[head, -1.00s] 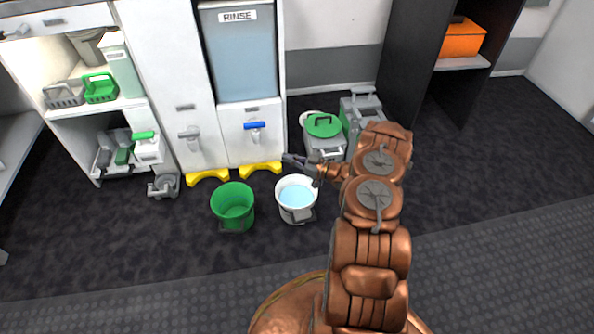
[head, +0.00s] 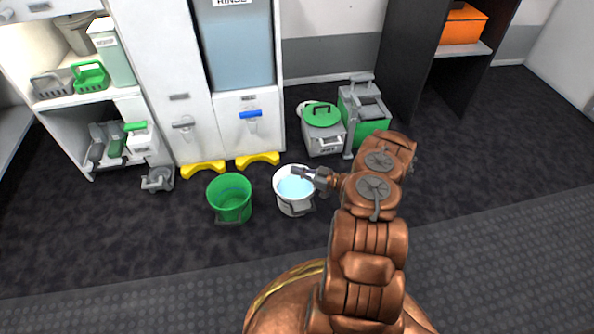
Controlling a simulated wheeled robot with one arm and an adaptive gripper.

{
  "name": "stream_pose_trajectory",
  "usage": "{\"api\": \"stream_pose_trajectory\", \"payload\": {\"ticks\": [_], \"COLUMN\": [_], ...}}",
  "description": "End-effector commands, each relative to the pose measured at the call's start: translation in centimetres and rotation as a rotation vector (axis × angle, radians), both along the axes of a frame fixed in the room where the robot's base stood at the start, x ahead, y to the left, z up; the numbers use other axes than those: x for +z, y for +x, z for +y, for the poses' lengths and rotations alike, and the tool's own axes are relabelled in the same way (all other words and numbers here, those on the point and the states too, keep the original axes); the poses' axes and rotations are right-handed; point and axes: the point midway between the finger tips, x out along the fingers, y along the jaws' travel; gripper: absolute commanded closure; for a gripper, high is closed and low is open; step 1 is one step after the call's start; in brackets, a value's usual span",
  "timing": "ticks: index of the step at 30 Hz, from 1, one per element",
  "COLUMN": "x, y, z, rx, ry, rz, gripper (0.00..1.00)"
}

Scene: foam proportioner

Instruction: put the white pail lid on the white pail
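The white pail (head: 295,204) stands upright on the dark floor with light blue liquid in it and its top uncovered. My gripper (head: 296,172) is over the far right part of the pail's rim, pointing left. Its fingers are too small to tell whether they are open or shut, and I see no lid in them. A green round lid (head: 321,114) with a dark handle lies on a grey bin behind. A pale edge (head: 303,106) shows behind that green lid; it may be the white pail lid, but most of it is hidden.
A green pail (head: 230,200) stands left of the white pail. The grey bin (head: 325,141) and a green and grey mop bucket (head: 365,118) stand behind my arm. Yellow blocks (head: 203,169) lie before the white dispenser cabinet (head: 252,140). The floor in front of the pails is clear.

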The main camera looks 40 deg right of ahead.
Motion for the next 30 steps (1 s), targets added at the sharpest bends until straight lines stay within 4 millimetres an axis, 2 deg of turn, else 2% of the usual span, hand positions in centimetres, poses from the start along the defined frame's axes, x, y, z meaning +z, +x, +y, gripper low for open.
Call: {"api": "stream_pose_trajectory", "payload": {"ticks": [1,6,30], "x": [-0.91,-1.69,-1.6], "y": [0.01,0.07,-0.03], "z": [0.04,0.13,0.32], "rx": [0.0,0.002,0.002], "ry": [0.0,0.0,0.001], "rz": [0.0,0.0,0.001], "gripper": [1.0,1.0,1.0]}}
